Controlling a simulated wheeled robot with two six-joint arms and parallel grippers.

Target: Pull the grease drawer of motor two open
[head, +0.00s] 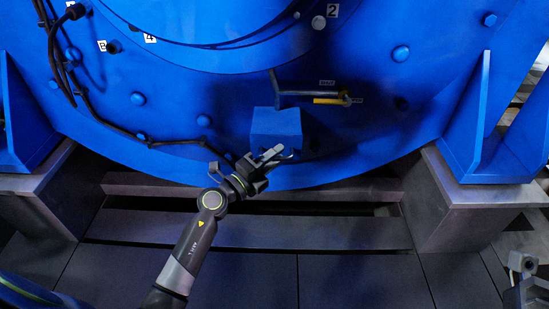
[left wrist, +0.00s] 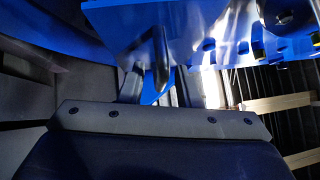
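The motor (head: 225,90) is a big blue round housing with a white "2" label at the top right in the head view. A blue box (head: 276,122), apparently the grease drawer, sticks out low on its face. I cannot tell how far out it stands. My left gripper (head: 272,153) is at the box's lower front edge.
A grey bar (head: 305,92) and a yellow handle (head: 330,100) stick out just above the box. A black cable (head: 110,125) runs along the motor's left side. Grey support blocks (head: 475,205) stand on both sides. The dark floor panels (head: 350,280) in front are clear.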

